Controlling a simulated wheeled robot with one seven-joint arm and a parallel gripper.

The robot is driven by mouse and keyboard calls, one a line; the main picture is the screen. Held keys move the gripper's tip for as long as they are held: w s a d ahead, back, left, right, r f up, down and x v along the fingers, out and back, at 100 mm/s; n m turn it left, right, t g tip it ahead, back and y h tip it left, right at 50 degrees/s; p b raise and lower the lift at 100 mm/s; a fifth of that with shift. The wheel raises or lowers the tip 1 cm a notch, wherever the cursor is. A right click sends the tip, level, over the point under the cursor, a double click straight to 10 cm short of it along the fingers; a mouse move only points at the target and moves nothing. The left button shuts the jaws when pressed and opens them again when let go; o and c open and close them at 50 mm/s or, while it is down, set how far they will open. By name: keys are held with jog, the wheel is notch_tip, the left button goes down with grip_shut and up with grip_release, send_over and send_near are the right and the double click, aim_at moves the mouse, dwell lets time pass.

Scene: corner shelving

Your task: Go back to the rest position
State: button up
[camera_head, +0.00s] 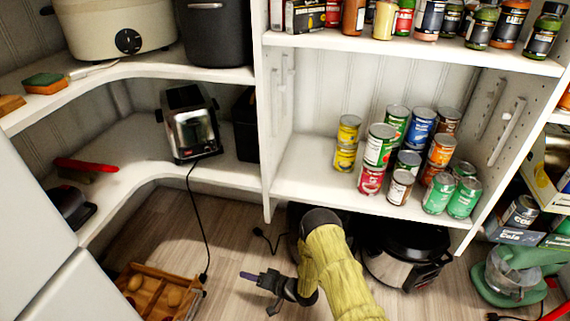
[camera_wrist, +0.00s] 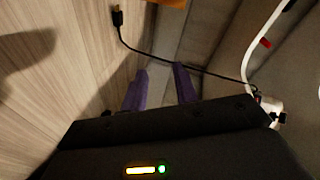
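My gripper (camera_head: 257,288) is low over the wooden floor in the lower middle of the head view, at the end of my yellow-covered arm. It points left, toward a wooden crate (camera_head: 150,285). In the wrist view its two purple fingers (camera_wrist: 160,86) stand apart with nothing between them. It is open and empty, clear of the shelves. The lower part of my arm runs out of the bottom of the head view.
Cans (camera_head: 398,147) stand on the middle shelf above my arm. A black-and-steel cooker (camera_head: 405,262) is on the floor right of my arm. A toaster (camera_head: 190,122) stands on the left shelf, its cord (camera_head: 207,230) hanging to the floor. A green mixer (camera_head: 508,275) is at right.

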jog(key=w+d+r+n+t+h, duration=0.1)
jog(key=w+d+r+h, duration=0.35)
jog(key=r, duration=0.25)
jog(key=w+d+r+t+h, duration=0.1)
jog(key=w+d+r+h, duration=0.2)
jog(key=w+d+r, duration=0.3)
jog(key=s+d+r+h, duration=0.3)
jog(key=d+r, duration=0.3)
jog(key=r, duration=0.2)
jog(key=s+d+r+g+h, duration=0.1)
jog(key=s+d+r+g, duration=0.1)
jog(key=s+d+r, duration=0.45)
jog(key=s+d+r+m+g+h, duration=0.1)
jog(key=s+r+g+h, duration=0.15)
jog(key=s, duration=0.75)
jog(key=s+d+r+g, duration=0.1)
jog(key=s+d+r, duration=0.2)
jog(key=s+r, duration=0.35)
jog(key=w+p+v, duration=0.3)
jog(key=p+v, duration=1.3)
jog(key=p, duration=0.1)
jog(key=w+a+r+p+v, duration=0.1)
jog(key=w+p+v, duration=0.2)
jog(key=p+v, duration=1.4)
jog(key=w+r+p+v, duration=0.1)
jog(key=w+p+v, duration=0.2)
jog(key=p+v, duration=1.4)
jog(key=shift+w+a+r+p, duration=0.3)
jog(key=shift+w+p, duration=0.05)
jog(key=shift+p, duration=0.5)
